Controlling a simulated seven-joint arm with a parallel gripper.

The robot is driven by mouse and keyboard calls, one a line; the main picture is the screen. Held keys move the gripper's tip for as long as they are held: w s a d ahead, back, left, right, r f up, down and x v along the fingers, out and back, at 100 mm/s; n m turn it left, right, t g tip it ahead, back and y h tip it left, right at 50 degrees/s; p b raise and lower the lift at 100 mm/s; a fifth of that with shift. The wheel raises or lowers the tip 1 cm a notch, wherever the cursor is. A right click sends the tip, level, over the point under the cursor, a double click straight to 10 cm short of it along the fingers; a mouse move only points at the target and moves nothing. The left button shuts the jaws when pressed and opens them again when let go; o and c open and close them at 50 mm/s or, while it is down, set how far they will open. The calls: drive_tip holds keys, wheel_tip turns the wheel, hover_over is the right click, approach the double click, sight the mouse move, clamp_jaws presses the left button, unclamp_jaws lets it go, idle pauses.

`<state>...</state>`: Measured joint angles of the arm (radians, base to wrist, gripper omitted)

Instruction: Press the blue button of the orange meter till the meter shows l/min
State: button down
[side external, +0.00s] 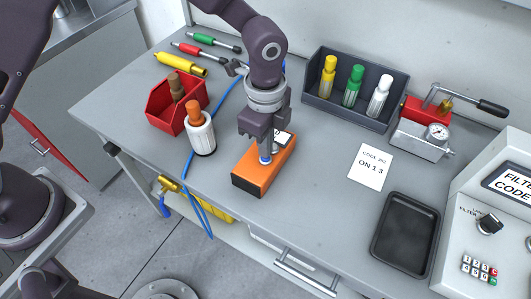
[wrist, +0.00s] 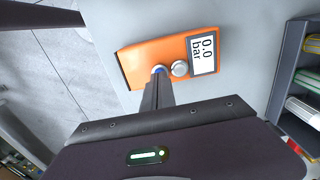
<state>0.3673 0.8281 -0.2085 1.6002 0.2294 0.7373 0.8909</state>
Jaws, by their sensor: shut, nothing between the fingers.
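The orange meter (side external: 262,170) lies on the grey bench in the side view. It also shows in the wrist view (wrist: 138,58), where its display (wrist: 203,54) reads "0.0 bar". A grey round knob (wrist: 180,69) sits beside the display. The blue button (wrist: 158,70) is on the meter's top, partly hidden by my fingertips. My gripper (side external: 265,155) is shut and empty, pointing down with its fingertips at the blue button. I cannot tell whether they touch it or press it.
A white canister with an orange top (side external: 200,133) and a red bin (side external: 161,112) stand left of the meter. A dark bottle rack (side external: 320,98) is behind right. A code card (side external: 370,167) and black tray (side external: 405,236) lie right. A blue hose (side external: 190,160) runs past the canister.

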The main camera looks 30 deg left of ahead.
drive_tip(key=shift+f, duration=0.55)
drive_tip(key=shift+r, duration=3.5)
wheel_tip(320, 180, up, 6)
